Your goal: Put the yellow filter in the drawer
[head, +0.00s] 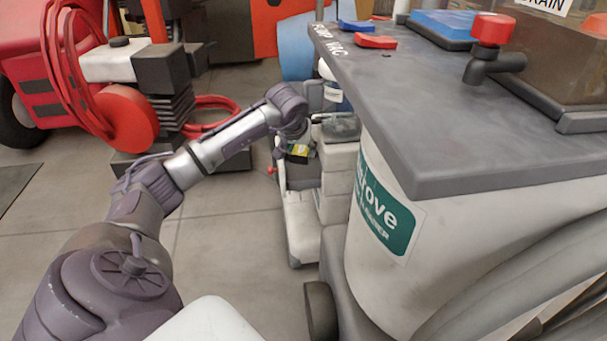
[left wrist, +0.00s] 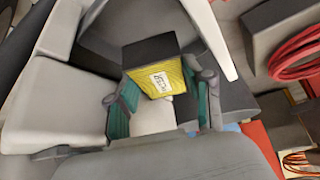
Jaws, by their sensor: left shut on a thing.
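The yellow filter (left wrist: 167,80) is a block with a dark cap and a white label on its yellow pleated side. In the left wrist view it sits between the teal-padded fingers of my left gripper (left wrist: 164,102), which is shut on it. In the head view a small yellow patch of the filter (head: 299,151) shows below the end of my left arm, beside a small white machine (head: 302,225). I cannot make out which part is the drawer. My right gripper is in neither view.
A large grey-topped machine (head: 440,130) with a green label fills the right. A red machine (head: 127,118) with red hoses stands at the back left. A blue drum (head: 295,45) is behind. Tiled floor (head: 235,225) is clear at centre left.

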